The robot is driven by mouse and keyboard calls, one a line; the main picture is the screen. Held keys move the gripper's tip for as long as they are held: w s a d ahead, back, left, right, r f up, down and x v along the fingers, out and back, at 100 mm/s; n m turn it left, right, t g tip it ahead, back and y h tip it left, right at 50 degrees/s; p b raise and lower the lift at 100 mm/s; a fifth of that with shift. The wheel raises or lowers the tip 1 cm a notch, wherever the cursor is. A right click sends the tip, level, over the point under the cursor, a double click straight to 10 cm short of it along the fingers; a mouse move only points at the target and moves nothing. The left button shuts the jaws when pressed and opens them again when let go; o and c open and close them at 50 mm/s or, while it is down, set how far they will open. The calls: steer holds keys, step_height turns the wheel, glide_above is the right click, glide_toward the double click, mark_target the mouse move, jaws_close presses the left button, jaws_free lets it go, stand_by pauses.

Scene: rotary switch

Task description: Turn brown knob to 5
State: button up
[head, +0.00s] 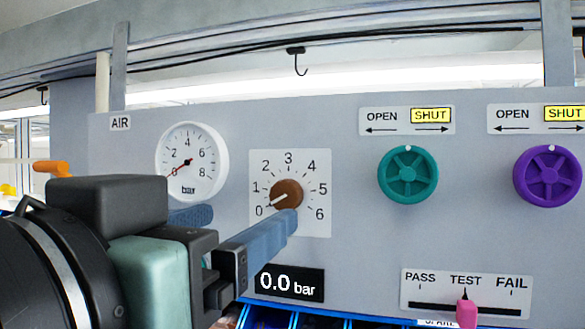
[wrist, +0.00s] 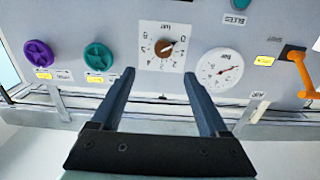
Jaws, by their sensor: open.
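The brown knob (head: 287,193) sits on a white dial plate (head: 318,165) marked 0 to 6 on the grey panel. Its white pointer line points down-left at 0. In the wrist view the panel is upside down, and the knob (wrist: 165,48) lies beyond the fingertips, within the gap between them. My gripper (head: 252,215) is open and empty, its two blue fingers reaching toward the panel. In the head view one fingertip overlaps the lower edge of the knob; contact cannot be told. In the wrist view my gripper (wrist: 158,73) shows both fingers apart.
A pressure gauge (head: 191,162) is left of the dial, its needle near 0. A display (head: 289,283) below reads 0.0 bar. Green (head: 407,176) and purple (head: 547,176) valve wheels are to the right. A pink slider (head: 466,313) is at TEST. An orange handle (head: 52,169) is far left.

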mark_target(283, 198)
steer(key=p+x, duration=0.2)
steer(key=x, duration=0.1)
steer(key=p+x, duration=0.1)
steer(key=x, duration=0.3)
steer(key=p+x, duration=0.2)
steer(key=x, duration=0.2)
steer(key=shift+w+a+p, duration=0.2)
steer(key=shift+w+p, duration=0.1)
steer(key=shift+w+d+f, duration=0.15)
steer(key=shift+w, duration=0.45)
jaws_close()
